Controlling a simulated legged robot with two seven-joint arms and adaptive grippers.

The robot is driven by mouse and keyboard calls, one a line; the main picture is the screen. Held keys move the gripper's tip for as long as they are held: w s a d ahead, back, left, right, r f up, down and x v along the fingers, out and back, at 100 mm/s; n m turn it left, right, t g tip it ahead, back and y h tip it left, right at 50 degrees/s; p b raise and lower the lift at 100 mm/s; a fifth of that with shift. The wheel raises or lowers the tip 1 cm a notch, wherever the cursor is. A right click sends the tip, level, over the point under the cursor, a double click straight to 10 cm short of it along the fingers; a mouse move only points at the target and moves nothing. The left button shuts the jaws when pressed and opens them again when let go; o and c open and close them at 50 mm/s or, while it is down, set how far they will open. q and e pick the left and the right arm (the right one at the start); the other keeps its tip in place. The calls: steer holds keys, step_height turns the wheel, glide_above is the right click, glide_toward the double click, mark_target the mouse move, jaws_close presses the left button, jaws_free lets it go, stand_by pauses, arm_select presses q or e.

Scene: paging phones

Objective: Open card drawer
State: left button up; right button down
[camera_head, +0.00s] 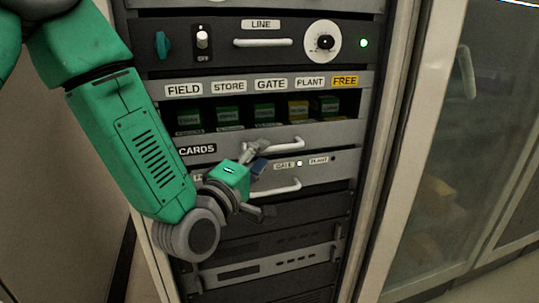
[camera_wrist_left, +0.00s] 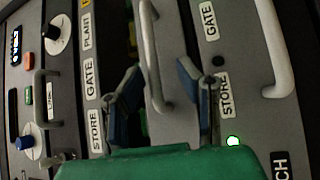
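The card drawer (camera_head: 345,133) has a grey front with a CARDS label and a white bar handle (camera_head: 285,145). Several green cards and one yellow card (camera_head: 298,110) show in the dark opening above this front. My left gripper (camera_head: 264,182) is in front of the rack, just below the handle's left part, and hides part of the panel. In the left wrist view its two blue-padded fingers (camera_wrist_left: 160,75) are spread apart, with the drawer handle (camera_wrist_left: 149,45) running between them. Contact with the handle cannot be told. My right gripper is not in view.
A label strip (camera_head: 222,88) runs above the cards, under a LINE panel (camera_head: 285,60) with a dial. Below the drawer is a lower panel (camera_head: 320,172) with another bar handle (camera_head: 280,187). A glass-fronted cabinet (camera_head: 440,170) stands to the right.

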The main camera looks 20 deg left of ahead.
mark_target(274, 149)
arm_select(q)
steer(key=w+d, duration=0.2)
steer(key=d, duration=0.1)
steer(key=shift+w+r, duration=0.3)
steer(key=shift+r, duration=0.1)
steer(key=shift+d, duration=0.3)
steer(key=shift+a+f, duration=0.1)
steer(key=shift+a, duration=0.65)
jaws_close()
steer(key=shift+a+f, duration=0.15)
steer(key=shift+a, duration=0.15)
